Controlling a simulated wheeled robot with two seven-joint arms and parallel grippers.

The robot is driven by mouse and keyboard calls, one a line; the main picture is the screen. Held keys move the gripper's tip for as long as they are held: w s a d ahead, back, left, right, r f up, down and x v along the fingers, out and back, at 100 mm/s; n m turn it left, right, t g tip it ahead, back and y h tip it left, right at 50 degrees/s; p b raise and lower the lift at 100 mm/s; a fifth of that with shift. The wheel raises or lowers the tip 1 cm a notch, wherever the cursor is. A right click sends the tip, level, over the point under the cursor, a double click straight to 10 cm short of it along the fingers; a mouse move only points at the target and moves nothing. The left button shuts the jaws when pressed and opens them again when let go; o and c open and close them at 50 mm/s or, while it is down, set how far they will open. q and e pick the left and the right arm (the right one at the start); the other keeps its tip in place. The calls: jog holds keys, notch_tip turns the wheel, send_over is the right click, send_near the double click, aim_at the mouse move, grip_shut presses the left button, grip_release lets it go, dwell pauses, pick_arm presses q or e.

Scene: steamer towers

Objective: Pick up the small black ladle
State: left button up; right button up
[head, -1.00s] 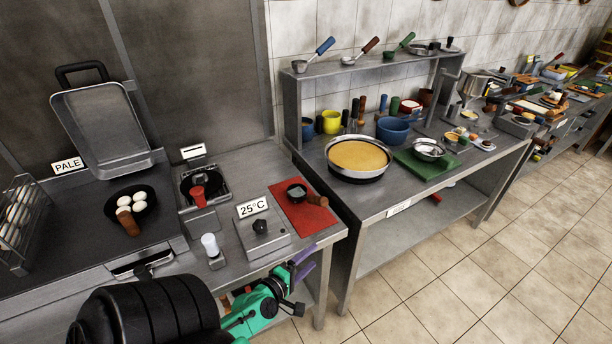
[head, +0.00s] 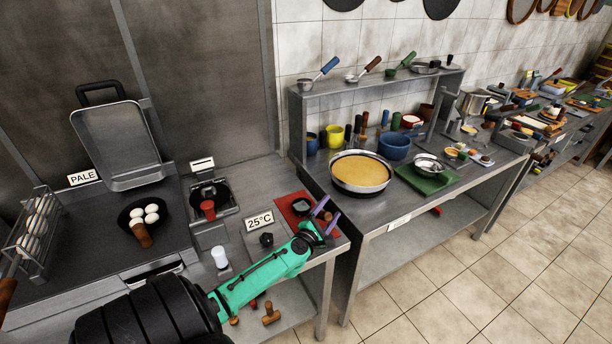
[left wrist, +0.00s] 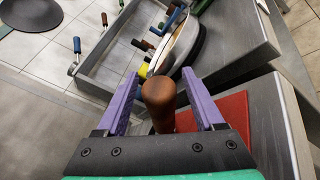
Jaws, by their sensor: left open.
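The small black ladle (head: 300,206) lies on the red mat (head: 284,212) at the right end of the near counter, beside the 25°C box. Its brown wooden handle (left wrist: 160,95) stands large between my fingers in the left wrist view. My left gripper (head: 326,211) has purple fingers and is open over the mat. In the left wrist view the fingers (left wrist: 160,74) are on either side of the handle, with a gap on each side. The ladle's bowl is hidden in that view. My right gripper is not in view.
A black pan (head: 138,214) with eggs, a fryer-like unit (head: 208,196) and a white-topped shaker (head: 220,257) stand left of the mat. Past a gap, a second table holds a large round pan (head: 360,172), a blue bowl (head: 394,146) and a shelf (head: 382,85).

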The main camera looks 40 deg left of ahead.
pick_arm(q)
jog(key=shift+w+f, duration=0.1)
jog(key=shift+w, duration=0.25)
jog(key=shift+s, duration=0.15)
grip_shut()
dwell(0.9)
